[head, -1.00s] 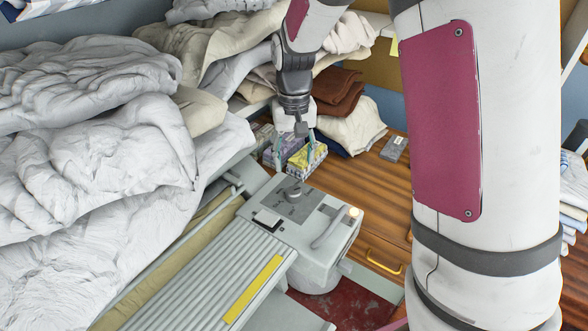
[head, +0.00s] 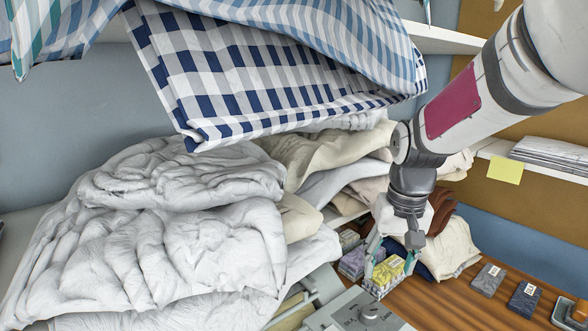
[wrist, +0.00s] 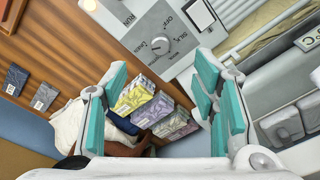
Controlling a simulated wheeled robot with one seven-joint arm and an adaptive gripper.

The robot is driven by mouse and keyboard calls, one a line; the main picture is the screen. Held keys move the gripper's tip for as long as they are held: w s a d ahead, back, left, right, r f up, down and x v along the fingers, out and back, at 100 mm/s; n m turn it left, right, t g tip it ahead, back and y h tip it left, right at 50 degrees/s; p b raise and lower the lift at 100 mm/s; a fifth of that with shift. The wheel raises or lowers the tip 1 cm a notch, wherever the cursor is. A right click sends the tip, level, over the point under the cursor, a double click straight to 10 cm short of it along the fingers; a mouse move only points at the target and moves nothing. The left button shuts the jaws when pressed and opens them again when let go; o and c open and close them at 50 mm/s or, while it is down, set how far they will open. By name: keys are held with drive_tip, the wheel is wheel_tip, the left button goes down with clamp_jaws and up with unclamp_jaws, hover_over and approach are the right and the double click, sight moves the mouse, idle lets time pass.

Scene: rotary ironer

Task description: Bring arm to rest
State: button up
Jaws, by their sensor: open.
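My gripper (head: 390,262) is open, with its teal-padded fingers pointing down above the small patterned boxes in the head view. In the wrist view the two fingers (wrist: 160,75) are spread wide with nothing between the pads. A yellow patterned box (head: 385,272) and a purple one (head: 353,262) lie below and beside the fingers. Whether a fingertip touches a box cannot be told. My arm reaches in from the upper right. The ironer's control panel (head: 362,314), with a dial (wrist: 160,46) clear in the wrist view, is close to the gripper.
A white bedding heap (head: 170,250) fills the left. Checked cloth (head: 270,75) hangs above it. Folded beige and brown textiles (head: 445,250) lie behind my gripper. Dark small packs (head: 523,300) lie on the wooden top (head: 455,300), which has bare room. A shelf (head: 500,150) runs at right.

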drive_tip(key=s+r+t, duration=0.2)
drive_tip(key=s+r, duration=0.2)
drive_tip(key=s, duration=0.6)
drive_tip(key=s+r+n+t, duration=0.1)
drive_tip(key=s+r, duration=0.2)
drive_tip(key=s, duration=0.8)
drive_tip(key=shift+d+r+t, duration=0.2)
drive_tip(key=shift+r+t, duration=0.15)
drive_tip(key=shift+t, duration=0.05)
drive_tip(key=shift+w+d, duration=0.1)
